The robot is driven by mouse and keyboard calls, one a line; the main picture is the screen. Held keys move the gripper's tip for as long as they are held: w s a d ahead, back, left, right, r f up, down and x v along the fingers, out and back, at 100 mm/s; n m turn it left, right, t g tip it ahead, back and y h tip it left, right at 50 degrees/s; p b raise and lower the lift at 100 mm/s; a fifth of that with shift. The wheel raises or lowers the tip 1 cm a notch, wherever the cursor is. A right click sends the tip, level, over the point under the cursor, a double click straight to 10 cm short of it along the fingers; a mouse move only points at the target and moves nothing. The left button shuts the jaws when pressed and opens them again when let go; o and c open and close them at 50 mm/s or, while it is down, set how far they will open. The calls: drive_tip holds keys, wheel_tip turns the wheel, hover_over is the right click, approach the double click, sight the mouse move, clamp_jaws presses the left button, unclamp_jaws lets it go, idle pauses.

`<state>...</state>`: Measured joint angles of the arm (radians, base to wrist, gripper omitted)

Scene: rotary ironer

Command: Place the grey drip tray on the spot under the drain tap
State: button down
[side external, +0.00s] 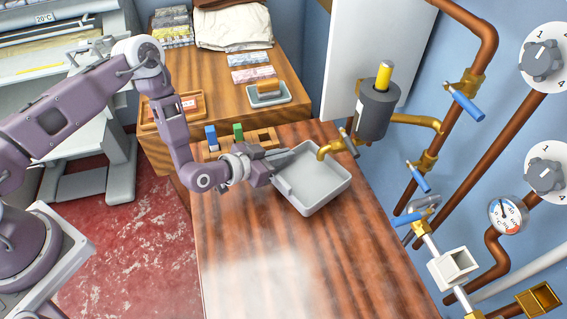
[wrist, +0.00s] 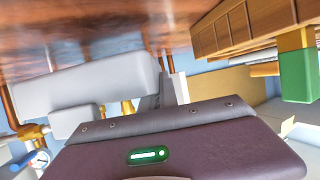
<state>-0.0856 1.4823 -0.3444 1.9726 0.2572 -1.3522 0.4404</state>
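The grey drip tray (side external: 325,188) is a shallow, open rectangular pan at the wooden bench's right side. It shows no clear tilt. Its upper part lies below the spout of the brass drain tap (side external: 324,151). My gripper (side external: 281,163) is at the tray's left wall, with its fingers against or very close to the rim. In the wrist view the pale grey tray (wrist: 90,84) fills the left, next to a grey finger. Whether the fingers clamp the rim is hidden. I cannot tell if the tray rests fully on the bench. The spot beneath is covered.
A grey cylinder (side external: 376,110) with a yellow top and a white panel stand over the tap. Brass pipes and blue-handled valves (side external: 467,107) line the right wall. A wooden block rack (side external: 262,138) stands behind my gripper. The front bench top (side external: 290,260) is clear.

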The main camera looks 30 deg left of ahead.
drive_tip(key=shift+f, duration=1.7)
drive_tip(key=c, duration=1.6)
unclamp_jaws()
drive_tip(key=shift+f, duration=0.1)
drive_tip(key=shift+c, duration=0.2)
